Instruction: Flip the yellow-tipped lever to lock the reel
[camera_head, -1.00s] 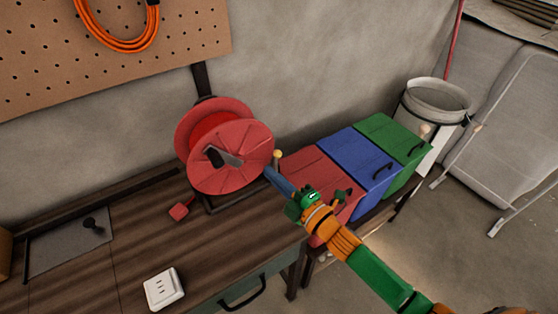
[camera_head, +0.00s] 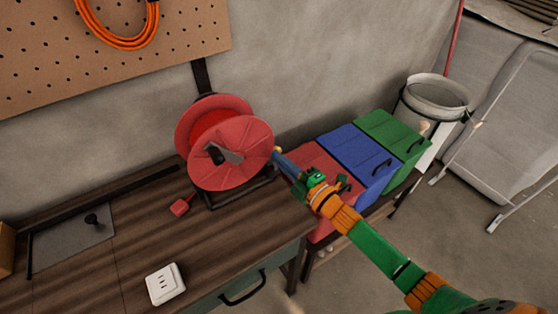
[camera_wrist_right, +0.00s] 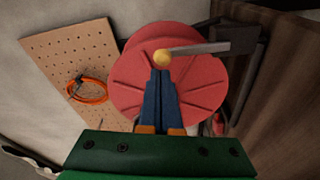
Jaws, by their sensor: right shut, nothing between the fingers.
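The red reel (camera_head: 232,155) stands on the workbench against the wall, and it fills the middle of the right wrist view (camera_wrist_right: 180,95). The lever's yellow tip (camera_head: 276,151) shows at the reel's right edge. In the right wrist view the yellow ball tip (camera_wrist_right: 162,57) sits at the end of a grey lever arm (camera_wrist_right: 198,48). My right gripper (camera_head: 279,156) has its blue fingers shut and empty, right at the yellow tip. In the wrist view its fingertips (camera_wrist_right: 161,72) lie just below the ball; whether they touch it I cannot tell. My left gripper is not in view.
Red, blue (camera_head: 357,158) and green (camera_head: 393,138) boxes stand right of the bench, beneath and behind my right arm. A white socket block (camera_head: 165,284) and a small red plug (camera_head: 180,207) lie on the bench. An orange cable (camera_head: 122,43) hangs on the pegboard.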

